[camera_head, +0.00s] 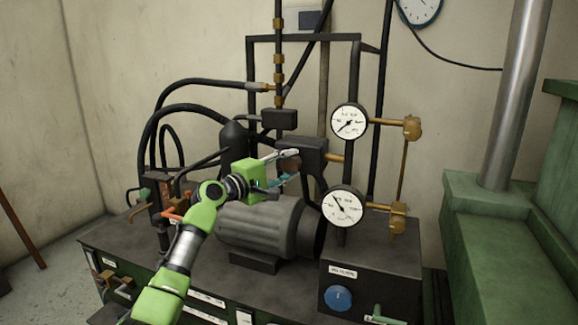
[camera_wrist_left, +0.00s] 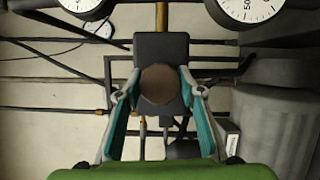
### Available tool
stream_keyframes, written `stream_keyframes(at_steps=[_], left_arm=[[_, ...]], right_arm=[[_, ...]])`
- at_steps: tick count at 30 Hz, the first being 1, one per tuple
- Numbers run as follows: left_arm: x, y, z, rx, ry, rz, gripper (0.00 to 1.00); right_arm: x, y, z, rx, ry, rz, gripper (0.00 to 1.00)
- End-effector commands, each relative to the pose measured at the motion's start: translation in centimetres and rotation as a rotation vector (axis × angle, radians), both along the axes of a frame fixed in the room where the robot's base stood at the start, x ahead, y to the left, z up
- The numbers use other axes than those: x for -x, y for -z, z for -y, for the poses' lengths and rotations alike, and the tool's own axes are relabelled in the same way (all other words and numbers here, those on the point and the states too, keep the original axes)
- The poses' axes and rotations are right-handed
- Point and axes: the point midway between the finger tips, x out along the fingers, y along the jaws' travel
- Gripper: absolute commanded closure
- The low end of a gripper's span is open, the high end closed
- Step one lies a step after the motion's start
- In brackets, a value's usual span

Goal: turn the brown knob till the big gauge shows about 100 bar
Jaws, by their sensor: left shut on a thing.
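The brown knob (camera_wrist_left: 159,84) is round and sits on a dark block in the left wrist view. My left gripper (camera_head: 292,163) reaches in from the left in the head view, above the grey motor. In the left wrist view its two teal-lined fingers (camera_wrist_left: 160,88) are on either side of the knob, shut on it. The lower, larger-looking gauge (camera_head: 343,206) has its needle toward the upper left; the numbers are too small to read. The upper gauge (camera_head: 350,122) has its needle toward the lower left. My right gripper is not in view.
A grey motor (camera_head: 258,226) lies on the bench below my left arm. Black hoses (camera_head: 172,108) curve behind it. A blue knob (camera_head: 338,298) is on the box front. Brass pipe (camera_head: 404,165) runs right of the gauges. A green machine (camera_head: 487,240) stands at the right.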

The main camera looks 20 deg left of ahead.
Motion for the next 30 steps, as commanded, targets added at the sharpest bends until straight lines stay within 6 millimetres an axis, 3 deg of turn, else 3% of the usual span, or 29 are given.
stream_keyframes(at_steps=[6,7,8,9,22,30], left_arm=[[0.0,0.2,0.1,-0.001,0.001,-0.003,0.86],[0.0,0.2,0.1,-0.001,0.001,-0.003,0.57],[0.0,0.2,0.1,-0.001,0.001,-0.003,0.49],[0.0,0.2,0.1,0.000,0.001,-0.002,0.47],[0.6,0.2,-0.4,0.001,0.000,-0.002,0.47],[4.4,0.4,-2.5,-0.002,-0.001,-0.002,0.47]], right_arm=[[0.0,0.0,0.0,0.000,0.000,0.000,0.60],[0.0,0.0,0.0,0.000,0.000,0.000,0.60],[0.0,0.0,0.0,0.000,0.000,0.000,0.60],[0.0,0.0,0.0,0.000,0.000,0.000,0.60],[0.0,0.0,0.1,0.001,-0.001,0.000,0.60],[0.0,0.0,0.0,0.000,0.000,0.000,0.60]])
